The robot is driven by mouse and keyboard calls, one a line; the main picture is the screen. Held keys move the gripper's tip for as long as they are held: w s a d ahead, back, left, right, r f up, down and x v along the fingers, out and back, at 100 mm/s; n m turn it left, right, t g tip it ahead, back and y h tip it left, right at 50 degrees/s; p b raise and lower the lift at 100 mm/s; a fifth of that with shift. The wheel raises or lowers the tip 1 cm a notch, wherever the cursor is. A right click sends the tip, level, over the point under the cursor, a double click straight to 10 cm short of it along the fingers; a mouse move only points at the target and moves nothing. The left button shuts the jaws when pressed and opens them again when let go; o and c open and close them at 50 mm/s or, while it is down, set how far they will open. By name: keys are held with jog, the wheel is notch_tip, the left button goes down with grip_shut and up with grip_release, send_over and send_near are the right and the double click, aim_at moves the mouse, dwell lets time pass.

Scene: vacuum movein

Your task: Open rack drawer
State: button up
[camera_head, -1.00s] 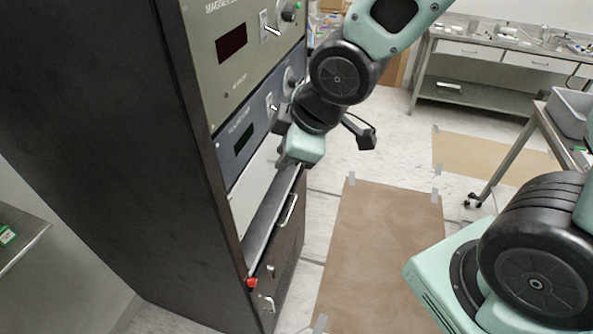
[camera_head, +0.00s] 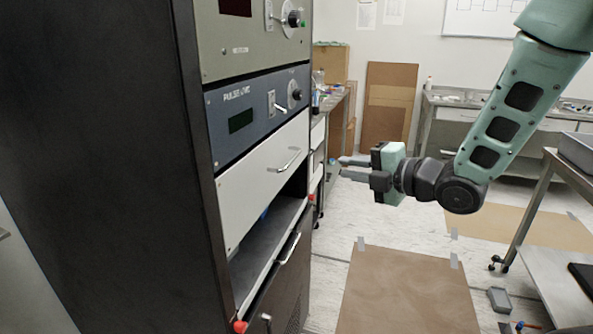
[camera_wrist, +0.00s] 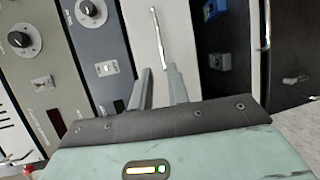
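The dark rack (camera_head: 125,150) fills the left of the head view. Its white drawer front (camera_head: 250,183) sits below the blue instrument panel and looks flush with the rack. A silver bar handle (camera_head: 285,161) is on the drawer, and the handle also shows in the wrist view (camera_wrist: 158,35). My gripper (camera_head: 345,168) is right of the rack, pointing left at it, apart from the handle. In the wrist view my gripper (camera_wrist: 159,75) has two grey fingers with a gap between them. They are empty, and the handle lies ahead of the gap.
Below the white drawer is an open shelf bay (camera_head: 268,240) with a blue item inside. A dark lower front with its own handle (camera_head: 289,249) is beneath. A metal cart (camera_head: 550,205) stands right. Brown floor mat (camera_head: 405,295) and open floor lie in front of the rack.

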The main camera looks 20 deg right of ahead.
aim_at(293, 157)
jog(key=p+x, duration=0.3)
jog(key=x, duration=1.4)
jog(key=shift+s+p, duration=0.1)
jog(key=shift+p, duration=0.2)
grip_shut()
